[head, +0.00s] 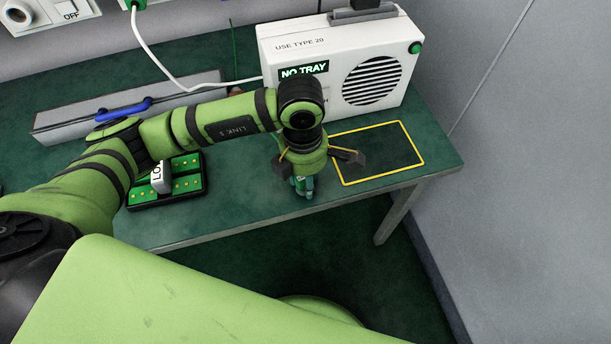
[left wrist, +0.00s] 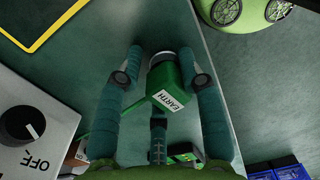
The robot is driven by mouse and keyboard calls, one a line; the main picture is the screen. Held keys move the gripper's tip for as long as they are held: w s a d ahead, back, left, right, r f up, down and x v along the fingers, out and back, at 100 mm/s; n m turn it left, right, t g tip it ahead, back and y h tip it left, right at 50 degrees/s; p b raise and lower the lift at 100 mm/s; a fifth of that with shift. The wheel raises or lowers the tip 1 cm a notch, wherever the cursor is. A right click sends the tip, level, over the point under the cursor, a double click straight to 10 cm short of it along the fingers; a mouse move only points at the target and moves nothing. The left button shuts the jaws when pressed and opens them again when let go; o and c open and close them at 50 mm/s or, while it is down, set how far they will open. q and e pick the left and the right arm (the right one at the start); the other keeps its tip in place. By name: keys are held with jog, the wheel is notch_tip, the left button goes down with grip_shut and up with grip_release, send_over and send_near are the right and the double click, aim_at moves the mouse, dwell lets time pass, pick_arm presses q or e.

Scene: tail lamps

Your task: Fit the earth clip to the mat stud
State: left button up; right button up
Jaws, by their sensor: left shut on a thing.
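My left gripper (head: 304,192) is over the front part of the green-topped bench, left of a yellow outline. In the left wrist view my left gripper (left wrist: 160,78) has its two fingers on either side of the green earth clip (left wrist: 185,76), which carries a white EARTH label. The gripper is shut on the clip. A round grey part shows at the clip's far end; I cannot tell whether it is the mat stud or part of the clip. The clip is mostly hidden by the gripper in the head view. My right gripper is not in view.
A white machine (head: 335,60) reading NO TRAY stands behind the gripper. The yellow-outlined area (head: 378,150) is empty. A black tray (head: 192,187) with green boards and a white labelled block lies to the left. A grey case (head: 80,122) with a blue handle lies farther back.

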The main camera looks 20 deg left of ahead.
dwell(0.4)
pick_arm(q)
jog(key=o, duration=1.3)
jog(key=shift+c, duration=0.2)
jog(key=r, duration=1.2)
jog(key=shift+a, duration=0.25)
